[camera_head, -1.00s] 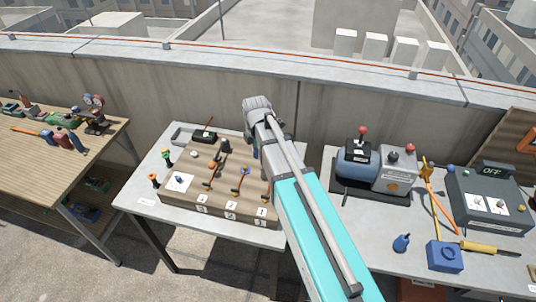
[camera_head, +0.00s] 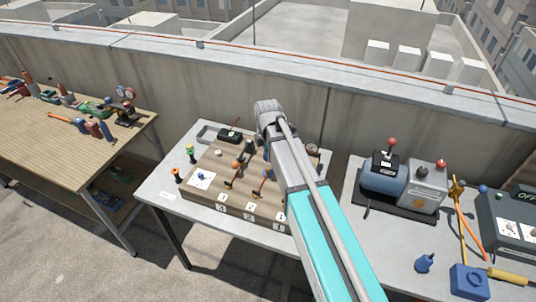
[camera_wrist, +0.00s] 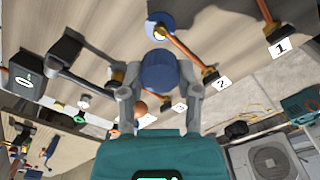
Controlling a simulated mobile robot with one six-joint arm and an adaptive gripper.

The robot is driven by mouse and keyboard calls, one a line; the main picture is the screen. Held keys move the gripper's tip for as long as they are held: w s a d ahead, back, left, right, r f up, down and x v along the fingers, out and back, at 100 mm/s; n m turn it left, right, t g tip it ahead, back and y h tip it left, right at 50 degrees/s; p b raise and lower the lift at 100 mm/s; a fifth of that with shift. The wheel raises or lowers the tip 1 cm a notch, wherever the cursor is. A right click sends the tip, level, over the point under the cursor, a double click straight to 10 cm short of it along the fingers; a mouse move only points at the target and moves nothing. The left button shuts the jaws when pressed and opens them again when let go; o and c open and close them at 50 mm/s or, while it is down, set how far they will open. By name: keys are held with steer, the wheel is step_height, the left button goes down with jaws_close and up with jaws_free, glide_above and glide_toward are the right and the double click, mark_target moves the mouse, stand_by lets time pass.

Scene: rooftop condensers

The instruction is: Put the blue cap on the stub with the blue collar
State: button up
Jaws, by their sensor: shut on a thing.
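My gripper (camera_wrist: 159,82) is shut on the blue cap (camera_wrist: 160,66), with one finger on each side of it in the wrist view. The stub with the blue collar (camera_wrist: 157,27) shows just beyond the cap, at the top of the wrist view, with a copper pipe running from it toward the label 2. The cap looks apart from the stub, but the gap is hard to judge. In the head view my arm hides the gripper and the cap, over the right part of the wooden board (camera_head: 208,192).
Other pipes and stubs stand close by on the board, with number labels (camera_wrist: 221,82) along its edge. A dark box (camera_wrist: 27,75) is at the left in the wrist view. A bench with a blue tank (camera_head: 383,177) stands at the right, and a wooden table (camera_head: 70,150) at the left.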

mark_target(268, 169)
steer(key=shift+f, duration=0.1)
steer(key=shift+f+b, duration=2.35)
steer(key=shift+b, duration=0.1)
steer(key=shift+f+b, duration=1.35)
steer(key=shift+f, duration=0.05)
stand_by(1.7)
steer(key=o, duration=0.8)
steer(key=shift+o, duration=0.2)
steer(key=shift+r, duration=0.2)
step_height(268, 169, up, 8)
steer(key=p, duration=0.8)
steer(key=shift+f, duration=0.15)
steer(key=s+d+r+p, duration=0.2)
steer(key=s+d, duration=0.1)
steer(key=d, duration=0.3)
steer(key=s+d+r+p, duration=0.2)
steer(key=s+d, duration=0.2)
steer(key=d, duration=0.2)
steer(key=shift+d+r, duration=0.25)
steer(key=shift+d, duration=0.1)
